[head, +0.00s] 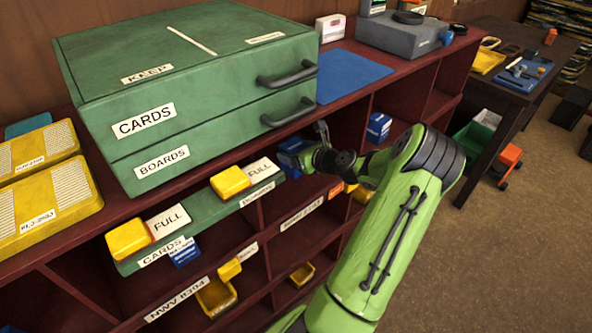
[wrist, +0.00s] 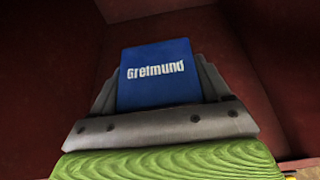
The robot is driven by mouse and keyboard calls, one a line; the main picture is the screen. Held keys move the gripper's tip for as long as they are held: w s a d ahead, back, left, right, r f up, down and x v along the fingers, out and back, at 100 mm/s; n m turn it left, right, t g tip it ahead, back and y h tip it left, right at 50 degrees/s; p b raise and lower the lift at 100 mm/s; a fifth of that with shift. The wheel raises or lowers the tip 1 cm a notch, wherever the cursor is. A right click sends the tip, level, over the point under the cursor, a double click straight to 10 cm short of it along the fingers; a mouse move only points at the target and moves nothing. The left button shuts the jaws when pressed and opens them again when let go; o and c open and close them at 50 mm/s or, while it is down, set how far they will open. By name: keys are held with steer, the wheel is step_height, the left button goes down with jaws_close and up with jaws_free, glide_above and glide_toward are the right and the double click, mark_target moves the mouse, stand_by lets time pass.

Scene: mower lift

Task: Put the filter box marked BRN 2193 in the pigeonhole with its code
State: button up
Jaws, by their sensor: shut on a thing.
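My gripper (head: 312,156) is shut on a blue box (head: 291,146) at the front of the dark red shelf unit, right of the green cabinet. In the wrist view the same box (wrist: 158,84) sits between the two grey fingers and shows the white word "Greimund". Dark red panels surround it there. No code shows on the held box, so I cannot tell whether it is BRN 2193. The pigeonhole labels include "NWV 8394" (head: 177,300) and another white label (head: 301,214) too small to read surely. My arm hides part of the right-hand pigeonholes.
Another blue box (head: 379,127) stands in a pigeonhole to the right, and one (head: 184,251) sits lower left. The green cabinet (head: 190,80) stands on top. Yellow bins (head: 216,297) are in lower holes. A blue mat (head: 350,75) lies bare on the top.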

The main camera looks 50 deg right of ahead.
steer(key=shift+s+f+b, duration=0.25)
steer(key=shift+f+b, duration=0.05)
steer(key=shift+f, duration=0.85)
steer(key=f+b, duration=0.1)
steer(key=f, duration=0.1)
steer(key=f+b, duration=0.1)
steer(key=f, duration=0.1)
steer(key=shift+w+d+f, duration=0.1)
steer(key=shift+w+f, duration=0.1)
steer(key=shift+r, duration=0.2)
steer(key=o, duration=1.4)
steer(key=shift+f, duration=0.1)
steer(key=shift+c, duration=0.2)
steer(key=shift+s+r, duration=0.2)
steer(key=shift+s, duration=0.1)
steer(key=p+v, duration=0.2)
steer(key=v, duration=0.9)
steer(key=shift+s+p, duration=0.2)
steer(key=shift+p, duration=0.2)
